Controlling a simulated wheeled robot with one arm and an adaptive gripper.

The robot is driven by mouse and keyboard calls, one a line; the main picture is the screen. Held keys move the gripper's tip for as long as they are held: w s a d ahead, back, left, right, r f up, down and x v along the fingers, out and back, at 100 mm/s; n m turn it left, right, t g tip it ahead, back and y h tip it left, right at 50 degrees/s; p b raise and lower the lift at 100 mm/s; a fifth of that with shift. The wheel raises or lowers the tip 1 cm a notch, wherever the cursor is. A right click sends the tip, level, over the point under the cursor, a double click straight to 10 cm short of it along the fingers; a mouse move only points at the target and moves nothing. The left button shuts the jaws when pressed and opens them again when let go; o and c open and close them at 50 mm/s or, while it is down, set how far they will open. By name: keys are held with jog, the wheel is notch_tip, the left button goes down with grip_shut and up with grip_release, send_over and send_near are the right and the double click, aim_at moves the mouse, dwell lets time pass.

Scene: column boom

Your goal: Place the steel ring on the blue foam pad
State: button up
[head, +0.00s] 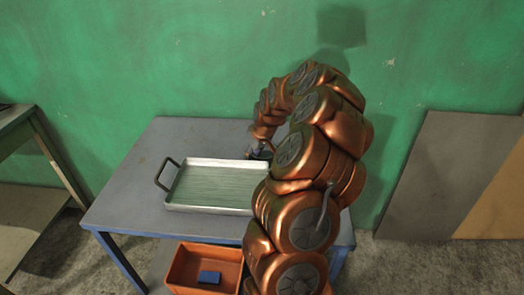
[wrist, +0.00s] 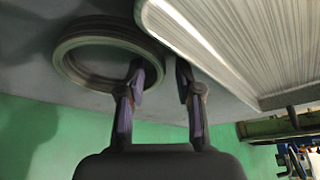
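The steel ring (wrist: 75,62) lies on the table top in the wrist view, beside the tray's edge. In the head view I cannot make it out; my arm covers that area. My gripper (wrist: 160,70) is open, its fingers spread on either side of the ring's near rim. The left finger overlaps the ring's opening and the right finger is outside, between ring and tray. I cannot tell whether either finger touches the rim. It also shows small in the head view (head: 262,150). A small blue pad (head: 209,277) lies inside the orange bin, in front of the table.
A metal tray (head: 215,162) with a dark handle stands on the grey table (head: 125,200); its ribbed side is close to my gripper in the wrist view (wrist: 230,45). The orange bin (head: 186,268) has raised walls. A green wall (head: 150,60) rises behind. Boards (head: 440,180) lean at right.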

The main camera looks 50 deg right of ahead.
jog(key=shift+w+f, duration=0.1)
jog(key=shift+f, duration=0.15)
jog(key=shift+c, duration=0.4)
grip_shut()
